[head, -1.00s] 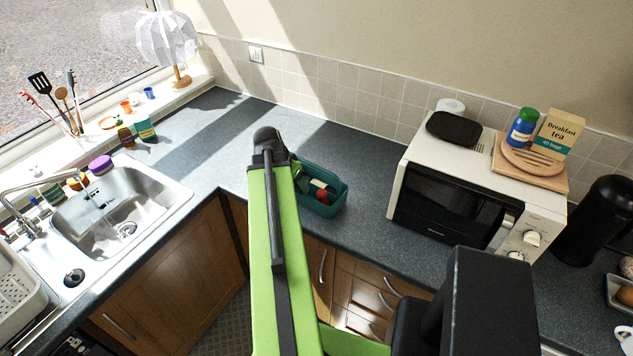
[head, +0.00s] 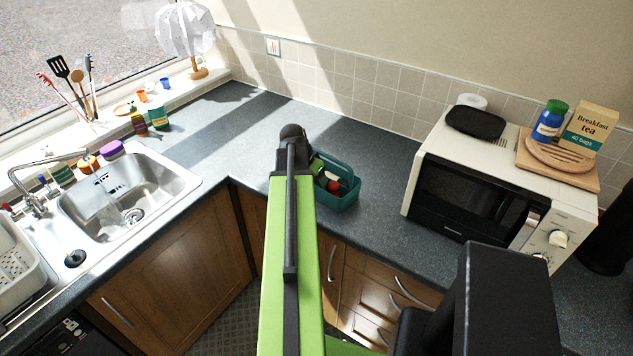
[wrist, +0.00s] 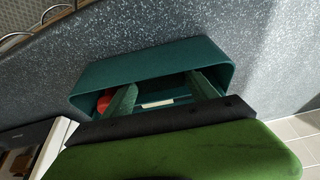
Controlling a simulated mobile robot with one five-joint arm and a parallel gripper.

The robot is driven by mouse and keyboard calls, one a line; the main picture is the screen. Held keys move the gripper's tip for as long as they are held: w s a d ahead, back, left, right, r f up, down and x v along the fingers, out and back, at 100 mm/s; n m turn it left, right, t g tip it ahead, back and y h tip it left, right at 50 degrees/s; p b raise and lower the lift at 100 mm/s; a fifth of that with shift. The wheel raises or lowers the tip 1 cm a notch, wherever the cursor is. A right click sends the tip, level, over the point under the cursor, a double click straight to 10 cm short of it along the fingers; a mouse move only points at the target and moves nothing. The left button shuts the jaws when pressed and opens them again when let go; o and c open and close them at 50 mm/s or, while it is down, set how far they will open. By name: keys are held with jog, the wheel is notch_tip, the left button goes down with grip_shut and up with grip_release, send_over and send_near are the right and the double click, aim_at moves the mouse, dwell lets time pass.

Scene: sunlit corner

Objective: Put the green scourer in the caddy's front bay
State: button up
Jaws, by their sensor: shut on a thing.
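The teal caddy (head: 343,197) stands on the worktop near the corner, with red, white and dark things inside. I cannot tell whether the scourer touches the caddy.
A white microwave (head: 480,190) stands to the right of the caddy, with a clear strip of worktop between. The sink (head: 125,190) is at left. A lamp (head: 187,35) and utensils (head: 75,85) stand by the window. The worktop behind the caddy is clear.

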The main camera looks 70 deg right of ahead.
jog(key=shift+w+a+r, duration=0.1)
jog(key=shift+w, duration=0.1)
jog(key=shift+f+b, duration=0.5)
jog(key=shift+f, duration=0.15)
jog(key=o, duration=1.2)
jog(key=shift+r, duration=0.1)
jog(key=shift+r+p, duration=0.5)
jog(key=shift+p, duration=0.1)
jog(key=p+v, duration=1.1)
jog(key=v, duration=0.1)
